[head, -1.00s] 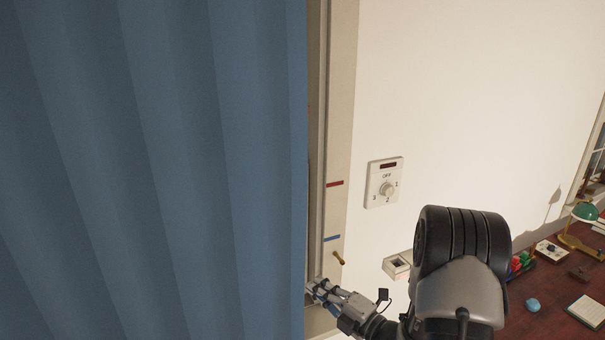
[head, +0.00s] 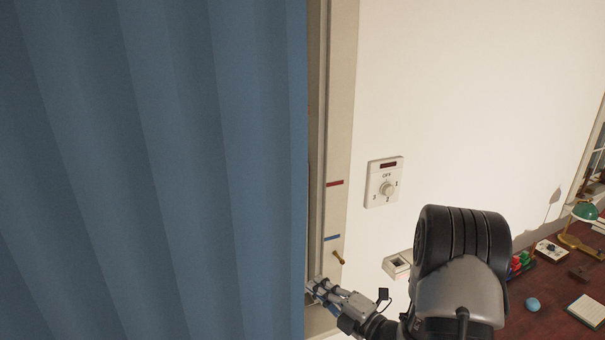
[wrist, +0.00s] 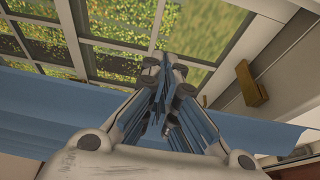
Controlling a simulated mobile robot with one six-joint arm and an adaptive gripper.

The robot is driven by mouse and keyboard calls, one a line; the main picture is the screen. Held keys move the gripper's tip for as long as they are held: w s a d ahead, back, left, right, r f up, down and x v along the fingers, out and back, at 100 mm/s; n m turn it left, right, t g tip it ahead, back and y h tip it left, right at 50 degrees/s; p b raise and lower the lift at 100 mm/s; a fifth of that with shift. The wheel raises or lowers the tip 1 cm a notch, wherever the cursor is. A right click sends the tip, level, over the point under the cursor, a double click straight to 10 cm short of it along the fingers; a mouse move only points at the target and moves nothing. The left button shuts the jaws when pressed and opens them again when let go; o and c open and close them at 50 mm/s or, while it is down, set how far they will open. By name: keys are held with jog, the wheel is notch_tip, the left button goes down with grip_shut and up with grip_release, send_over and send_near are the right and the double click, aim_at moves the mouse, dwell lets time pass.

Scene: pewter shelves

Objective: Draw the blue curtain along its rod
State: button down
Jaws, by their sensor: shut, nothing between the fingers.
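The blue curtain (head: 150,170) hangs in folds over the left half of the head view, its right edge running along the window frame. Its rod is not in view. My gripper (head: 318,287) is low at the curtain's right edge, beside the frame. In the wrist view, the fingers of my gripper (wrist: 163,72) are together and shut, pointing toward the window. The curtain (wrist: 40,105) spans behind and around the fingers there. No cloth is held between them.
A brass peg (head: 339,258) sticks out of the window frame (head: 338,130), under red and blue marks. A dial switch (head: 384,183) and a small white box (head: 397,265) are on the wall. A dark red desk (head: 550,305) with a green lamp (head: 587,212) stands at right.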

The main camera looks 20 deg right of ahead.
aim_at(258, 309)
jog(key=a, duration=0.5)
jog(key=a+p, duration=0.1)
jog(key=a, duration=1)
jog(key=shift+s+a, duration=0.1)
jog(key=shift+s, duration=0.2)
